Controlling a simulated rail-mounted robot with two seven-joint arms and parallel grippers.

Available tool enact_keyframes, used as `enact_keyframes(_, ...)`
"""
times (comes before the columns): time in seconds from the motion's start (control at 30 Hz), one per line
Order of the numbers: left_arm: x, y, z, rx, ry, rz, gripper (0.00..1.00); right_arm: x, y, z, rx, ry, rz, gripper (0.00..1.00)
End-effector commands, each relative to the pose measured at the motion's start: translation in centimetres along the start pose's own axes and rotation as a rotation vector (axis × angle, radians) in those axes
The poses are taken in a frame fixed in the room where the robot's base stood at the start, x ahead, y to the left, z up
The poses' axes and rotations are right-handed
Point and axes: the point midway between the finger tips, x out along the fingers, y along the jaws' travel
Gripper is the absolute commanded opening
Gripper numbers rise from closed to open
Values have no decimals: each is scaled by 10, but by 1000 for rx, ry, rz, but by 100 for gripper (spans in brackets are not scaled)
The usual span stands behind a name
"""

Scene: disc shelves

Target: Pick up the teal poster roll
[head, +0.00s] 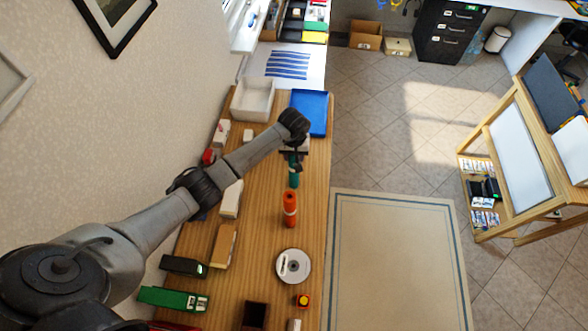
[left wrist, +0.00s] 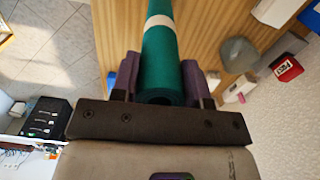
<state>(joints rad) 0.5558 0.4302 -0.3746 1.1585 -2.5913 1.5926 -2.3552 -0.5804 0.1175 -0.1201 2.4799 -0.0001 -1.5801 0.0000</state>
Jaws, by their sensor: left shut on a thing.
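The teal poster roll (head: 293,178) shows just below my left gripper (head: 295,153) in the head view, over the wooden table. In the left wrist view the roll (left wrist: 165,72), with a white band around it, lies between the two fingers of my left gripper (left wrist: 161,85). The fingers are shut on it near its open end. Its other end runs out of the top of that view. I cannot tell whether the roll touches the table. My right gripper is in neither view.
An orange roll (head: 289,210) with a white band is close by on the table (head: 262,215). A disc spindle (head: 293,266) is nearer. A blue tray (head: 311,108) and a white bin (head: 252,99) are farther back. Binders and boxes line the wall side.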

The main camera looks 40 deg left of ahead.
Motion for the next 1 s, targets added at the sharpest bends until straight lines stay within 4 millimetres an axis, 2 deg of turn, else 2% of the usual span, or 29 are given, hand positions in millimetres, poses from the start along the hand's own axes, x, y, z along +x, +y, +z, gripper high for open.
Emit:
enact_keyframes(0.03, 0, 0, 0, 0, 0, 0, 16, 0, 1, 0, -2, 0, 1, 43)
enact_keyframes(0.13, 0, 0, 0, 0, 0, 0, 6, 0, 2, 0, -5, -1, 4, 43)
enact_keyframes(0.47, -3, 0, -1, -1, 2, 0, 6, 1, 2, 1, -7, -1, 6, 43)
enact_keyframes(0.63, -18, -1, -2, 1, 6, 0, 6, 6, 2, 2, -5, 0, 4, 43)
enact_keyframes(0.77, -40, -1, -2, 3, 8, -1, 6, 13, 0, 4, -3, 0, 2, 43)
enact_keyframes(1.0, -69, 41, 29, 5, 5, 2, 6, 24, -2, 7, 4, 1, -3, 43)
